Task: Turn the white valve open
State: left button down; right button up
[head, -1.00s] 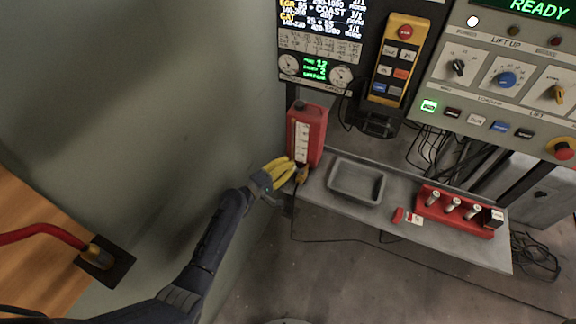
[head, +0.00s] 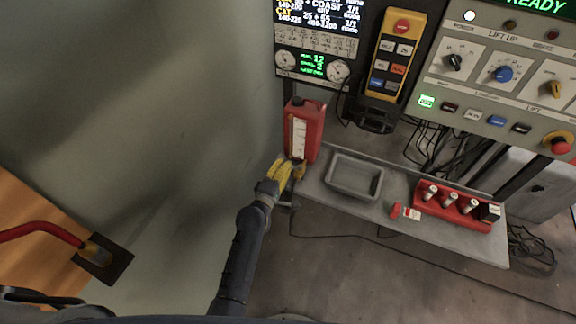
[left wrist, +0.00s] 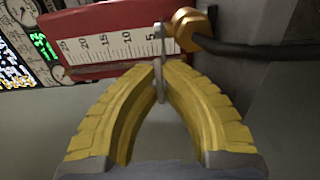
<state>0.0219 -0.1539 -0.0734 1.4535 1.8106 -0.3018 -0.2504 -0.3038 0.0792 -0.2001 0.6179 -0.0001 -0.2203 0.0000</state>
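The red fuel container (head: 304,128) with a white scale stands at the left end of the grey shelf; the left wrist view also shows its lower part (left wrist: 95,32). Beside the scale's low end is a brass fitting (left wrist: 187,30) with a black hose. A thin pale valve lever (left wrist: 159,45) sits by this fitting. My left gripper (head: 292,166) is at the container's base. In the left wrist view its yellow fingertips (left wrist: 160,66) close around the lever from both sides. The lever cannot be made out in the head view. My right gripper is not in view.
A grey tray (head: 329,180) and a red holder (head: 440,209) with several white-topped pieces are on the shelf. A control panel (head: 480,95) and a yellow pendant (head: 396,50) are above. A wall is close on the left.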

pick_arm(q)
jog(key=c, duration=1.6)
grip_release()
jog(key=shift+o, duration=0.2)
jog(key=v, duration=1.2)
